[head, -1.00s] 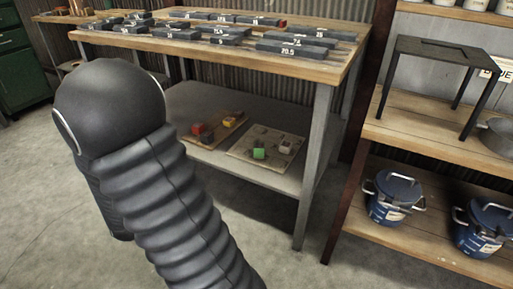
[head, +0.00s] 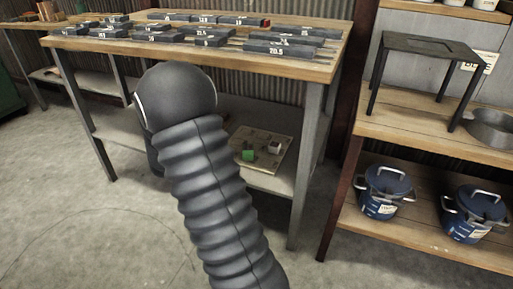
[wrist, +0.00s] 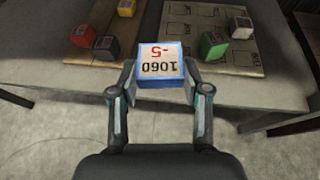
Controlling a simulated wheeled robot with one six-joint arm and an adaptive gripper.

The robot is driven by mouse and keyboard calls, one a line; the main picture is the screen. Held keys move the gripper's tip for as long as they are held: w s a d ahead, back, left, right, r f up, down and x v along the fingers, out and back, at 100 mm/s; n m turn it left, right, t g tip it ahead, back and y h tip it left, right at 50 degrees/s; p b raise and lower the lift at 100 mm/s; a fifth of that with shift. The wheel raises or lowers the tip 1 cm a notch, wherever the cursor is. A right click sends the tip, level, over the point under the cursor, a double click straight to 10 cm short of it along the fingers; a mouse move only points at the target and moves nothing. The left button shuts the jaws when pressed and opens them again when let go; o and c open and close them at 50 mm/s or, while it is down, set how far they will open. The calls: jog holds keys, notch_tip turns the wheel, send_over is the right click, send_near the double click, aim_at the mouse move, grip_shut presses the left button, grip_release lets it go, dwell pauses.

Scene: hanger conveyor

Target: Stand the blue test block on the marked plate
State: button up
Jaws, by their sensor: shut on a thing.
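My gripper (wrist: 159,84) is shut on the blue test block (wrist: 160,68) in the wrist view. The block's face toward the camera has a white label reading "1060 -5", upside down in the picture. In that view it overlaps the near part of a tan marked plate (wrist: 185,14) on the lower shelf; whether they touch I cannot tell. On the plate are a green block (wrist: 212,45) and a whitish block (wrist: 241,27), right of my gripper. The plate (head: 262,139) also shows in the head view, where my arm hides the gripper and blue block.
Left of the plate on the shelf (wrist: 50,75) are a red block (wrist: 82,35), a dark block (wrist: 105,48) and a yellow block (wrist: 126,8). The bench top (head: 200,50) with labelled dark blocks is above the shelf. A wooden rack (head: 420,130) with pots stands to the right.

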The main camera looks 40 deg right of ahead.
jog(key=s+d+f+m+g+h, duration=0.2)
jog(key=s+d+f+m+g, duration=0.15)
jog(key=d+m+g, duration=0.45)
jog(key=w+d+f, duration=0.2)
jog(key=w, duration=0.1)
jog(key=w+d+f+n, duration=0.1)
jog(key=w+d+f, duration=0.1)
jog(key=w, duration=0.1)
jog(key=w+d+f+n+t, duration=0.1)
jog(key=w+d+f, duration=0.1)
jog(key=w+d, duration=0.1)
jog(key=shift+w+f+p, duration=0.1)
jog(key=shift+f+p, duration=0.25)
jog(key=shift+p, duration=0.05)
jog(key=shift+f, duration=2)
jog(key=shift+f, duration=0.2)
jog(key=o, duration=1.2)
jog(key=shift+c, duration=0.2)
jog(key=shift+r, duration=0.2)
